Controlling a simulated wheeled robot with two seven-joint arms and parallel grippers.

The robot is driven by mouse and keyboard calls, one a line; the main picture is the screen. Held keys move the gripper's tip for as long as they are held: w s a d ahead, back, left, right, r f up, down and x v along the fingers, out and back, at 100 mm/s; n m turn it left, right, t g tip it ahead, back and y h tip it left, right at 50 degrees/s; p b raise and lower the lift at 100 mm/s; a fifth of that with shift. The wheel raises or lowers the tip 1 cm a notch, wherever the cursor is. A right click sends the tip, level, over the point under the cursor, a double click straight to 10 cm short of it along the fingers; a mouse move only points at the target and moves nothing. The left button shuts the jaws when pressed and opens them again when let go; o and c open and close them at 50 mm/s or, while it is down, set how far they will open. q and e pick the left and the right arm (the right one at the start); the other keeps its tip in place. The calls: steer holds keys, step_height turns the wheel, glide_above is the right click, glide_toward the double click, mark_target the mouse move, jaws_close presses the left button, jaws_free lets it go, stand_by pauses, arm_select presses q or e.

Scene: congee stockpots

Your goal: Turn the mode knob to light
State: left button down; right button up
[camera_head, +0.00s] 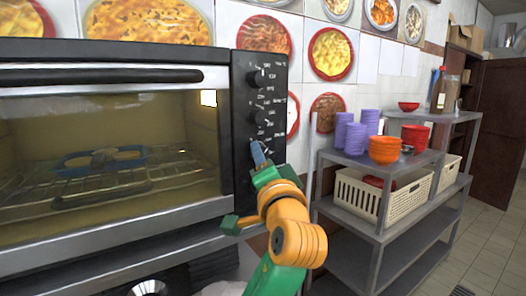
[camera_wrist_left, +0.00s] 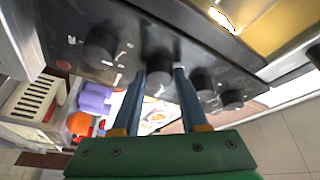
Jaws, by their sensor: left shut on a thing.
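The oven's black control panel (camera_head: 262,100) carries a column of round knobs with white markings too small to read. The top knob (camera_head: 257,78) and the one below it (camera_head: 256,111) are clear of my gripper. My left gripper (camera_head: 258,154) is at a lower knob, which its fingers hide in the head view. In the left wrist view its two fingers (camera_wrist_left: 160,80) stand on either side of that knob (camera_wrist_left: 158,62), shut on it. Other knobs (camera_wrist_left: 98,50) show to both sides. I cannot tell the pointer position. My right gripper is not in view.
The oven door (camera_head: 110,150) is closed, with a blue tray (camera_head: 75,163) on the rack inside and a bright lamp (camera_head: 208,97). A metal shelf (camera_head: 345,158) with purple cups (camera_head: 355,138), orange bowls (camera_head: 384,150) and a cream basket (camera_head: 350,198) stands to the right.

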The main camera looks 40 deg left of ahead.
arm_select(q)
steer(key=shift+r+m+p, duration=0.15)
steer(key=shift+m+p, duration=0.15)
steer(key=shift+m, duration=0.2)
steer(key=shift+c, duration=2.2)
jaws_free()
steer(key=b+v, duration=0.2)
steer(key=v, duration=0.5)
steer(key=shift+b, duration=0.4)
